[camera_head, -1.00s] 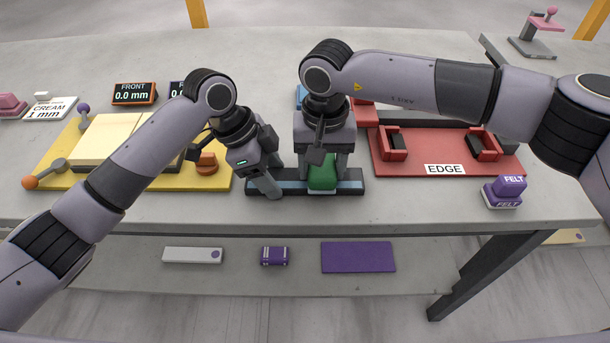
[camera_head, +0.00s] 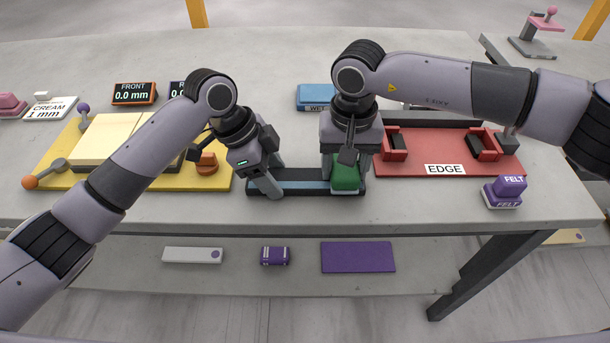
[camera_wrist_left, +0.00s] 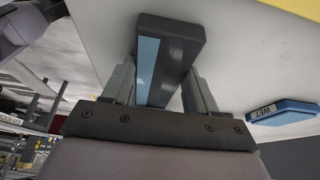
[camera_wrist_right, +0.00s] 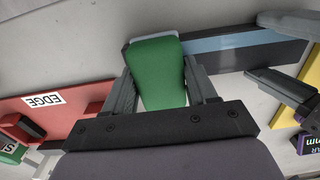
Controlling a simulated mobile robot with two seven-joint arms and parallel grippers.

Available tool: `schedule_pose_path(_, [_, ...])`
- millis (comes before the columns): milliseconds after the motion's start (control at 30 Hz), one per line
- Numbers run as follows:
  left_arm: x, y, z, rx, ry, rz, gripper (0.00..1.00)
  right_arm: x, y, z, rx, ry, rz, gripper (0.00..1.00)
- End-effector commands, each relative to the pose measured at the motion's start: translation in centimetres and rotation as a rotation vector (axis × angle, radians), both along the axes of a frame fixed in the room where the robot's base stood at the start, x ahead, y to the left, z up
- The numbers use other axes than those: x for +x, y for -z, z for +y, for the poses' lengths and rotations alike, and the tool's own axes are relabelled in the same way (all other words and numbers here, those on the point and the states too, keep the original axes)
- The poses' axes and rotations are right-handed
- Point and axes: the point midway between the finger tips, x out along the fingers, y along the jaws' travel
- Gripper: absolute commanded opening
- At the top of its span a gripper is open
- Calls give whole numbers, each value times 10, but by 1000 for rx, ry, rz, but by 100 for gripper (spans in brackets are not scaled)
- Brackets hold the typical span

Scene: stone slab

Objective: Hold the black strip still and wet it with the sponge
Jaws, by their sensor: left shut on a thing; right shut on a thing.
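The black strip (camera_head: 308,187) lies flat near the front edge of the slab, with a blue-grey band along its length. It also shows in the left wrist view (camera_wrist_left: 180,50) and the right wrist view (camera_wrist_right: 280,50). My left gripper (camera_head: 264,188) is shut on the strip near its left end. My right gripper (camera_head: 348,178) is shut on the green sponge (camera_head: 345,180), which has a pale underside and sits at the strip's right end. The sponge fills the jaws in the right wrist view (camera_wrist_right: 158,72).
A blue pad marked WET (camera_head: 313,97) lies behind the strip. A yellow board (camera_head: 75,172) is to the left. The front slab edge is close.

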Motion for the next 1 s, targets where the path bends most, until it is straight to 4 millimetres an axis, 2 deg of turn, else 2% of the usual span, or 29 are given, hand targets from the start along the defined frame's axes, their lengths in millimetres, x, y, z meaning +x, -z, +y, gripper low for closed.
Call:
schedule_pose_path(67, [0, 1, 1, 1, -2, 1, 3, -1, 4, -7, -10, 3, 5, 20])
schedule_pose_path(400, [0, 1, 2, 3, -3, 1, 3, 0, 3, -9, -14, 5, 6, 20])
schedule_pose_path(1000, [1, 1, 2, 6, -4, 1, 3, 1, -60, -5, -4, 2, 0, 20])
